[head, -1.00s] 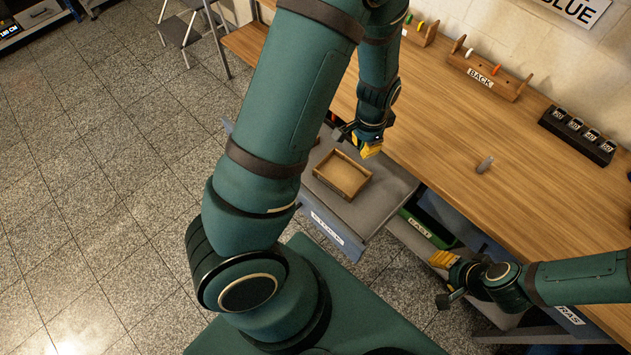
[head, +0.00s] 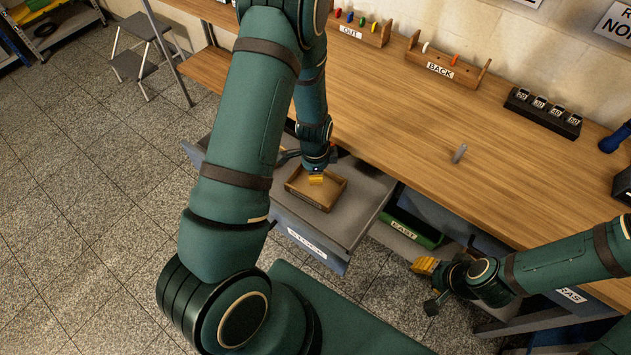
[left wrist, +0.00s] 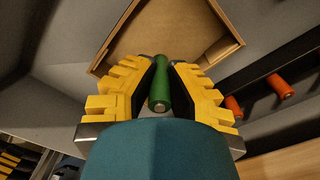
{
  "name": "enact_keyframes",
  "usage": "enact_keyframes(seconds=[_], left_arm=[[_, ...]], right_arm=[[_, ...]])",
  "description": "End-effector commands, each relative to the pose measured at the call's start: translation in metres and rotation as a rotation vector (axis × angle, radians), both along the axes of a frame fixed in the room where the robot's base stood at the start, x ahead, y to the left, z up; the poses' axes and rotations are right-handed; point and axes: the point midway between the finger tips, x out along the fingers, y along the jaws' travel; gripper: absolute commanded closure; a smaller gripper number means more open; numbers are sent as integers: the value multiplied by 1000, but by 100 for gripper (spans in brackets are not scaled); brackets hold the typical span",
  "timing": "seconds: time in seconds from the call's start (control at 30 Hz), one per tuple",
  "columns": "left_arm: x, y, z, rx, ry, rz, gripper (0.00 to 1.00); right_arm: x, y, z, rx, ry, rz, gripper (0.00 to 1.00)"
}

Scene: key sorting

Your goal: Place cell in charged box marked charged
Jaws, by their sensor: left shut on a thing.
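A green cylindrical cell (left wrist: 159,84) is held between the yellow fingers of my left gripper (left wrist: 160,92) in the left wrist view. In the head view my left gripper (head: 316,179) is over the back part of a small open wooden box (head: 333,197); its fingers hide the cell there. The box also shows in the left wrist view (left wrist: 112,48), just beyond the cell. No "charged" marking is readable on it. My right gripper (head: 428,284) is empty at the lower right, its fingers apart.
The box sits in a pulled-out grey drawer labelled STOCK (head: 307,243). Orange cylinders (left wrist: 280,87) lie beside it in the wrist view. A green bin marked EAST (head: 408,229) is right of the drawer. A small grey cylinder (head: 459,153) stands on the wooden bench (head: 400,130).

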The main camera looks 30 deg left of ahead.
Motion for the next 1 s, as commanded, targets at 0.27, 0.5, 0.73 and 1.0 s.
enact_keyframes(seconds=[0.27, 0.5, 0.73, 1.0], left_arm=[[-1, 0, -35, 1, 3, 1, 100], [0, 0, -35, 1, -1, 1, 100], [0, 0, -38, 1, -1, 2, 66], [0, 0, -38, 0, 0, 1, 62]], right_arm=[[2, 0, -10, -1, -5, -1, 53], [2, 0, -10, -1, -5, -1, 53], [3, 0, -12, -1, -7, -2, 53], [3, 0, -12, -1, -7, -2, 53]])
